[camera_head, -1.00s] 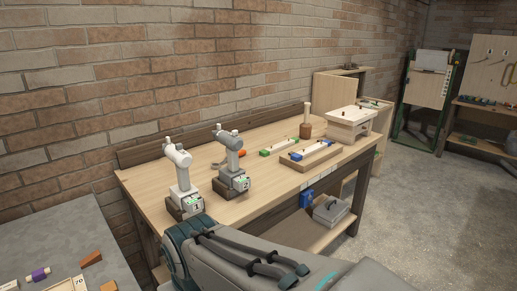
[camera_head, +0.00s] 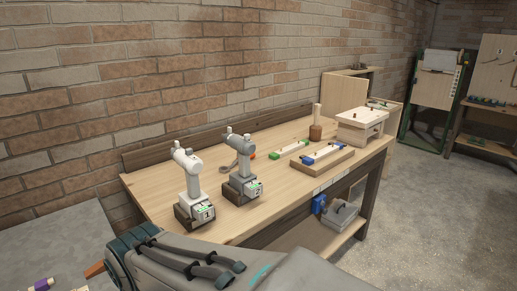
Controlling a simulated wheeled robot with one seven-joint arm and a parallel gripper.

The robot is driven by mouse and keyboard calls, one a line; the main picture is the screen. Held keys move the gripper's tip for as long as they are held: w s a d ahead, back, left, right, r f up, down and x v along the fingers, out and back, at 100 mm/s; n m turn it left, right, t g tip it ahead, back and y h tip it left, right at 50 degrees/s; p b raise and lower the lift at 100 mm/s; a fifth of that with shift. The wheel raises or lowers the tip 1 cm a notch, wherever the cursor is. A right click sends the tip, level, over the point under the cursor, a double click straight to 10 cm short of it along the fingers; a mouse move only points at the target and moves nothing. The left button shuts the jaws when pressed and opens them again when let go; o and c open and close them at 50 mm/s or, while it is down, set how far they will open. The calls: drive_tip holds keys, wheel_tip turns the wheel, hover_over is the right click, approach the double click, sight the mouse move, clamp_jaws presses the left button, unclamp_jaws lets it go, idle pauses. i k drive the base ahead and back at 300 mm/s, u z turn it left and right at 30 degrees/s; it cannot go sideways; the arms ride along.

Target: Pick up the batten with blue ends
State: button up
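The batten with blue ends (camera_head: 324,153) is a pale bar lying on a low wooden tray (camera_head: 327,167), on the right part of the workbench (camera_head: 232,217). A similar batten with green ends (camera_head: 290,149) lies on the bench top just to its left and behind. A grey part of my own body fills the bottom of the picture, in front of the bench and well apart from the batten.
A brown mallet (camera_head: 316,131) and a wooden box (camera_head: 362,126) stand behind the tray. A grey toolbox (camera_head: 341,215) sits on the lower shelf. Concrete floor is free at right.

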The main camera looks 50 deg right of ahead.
sight(309, 160)
drive_tip(key=i, duration=0.4)
drive_tip(key=z, duration=2.35)
drive_tip(key=i, duration=0.45)
drive_tip(key=z, duration=1.3)
drive_tip(key=i, duration=2.4)
drive_tip(key=u, duration=0.1)
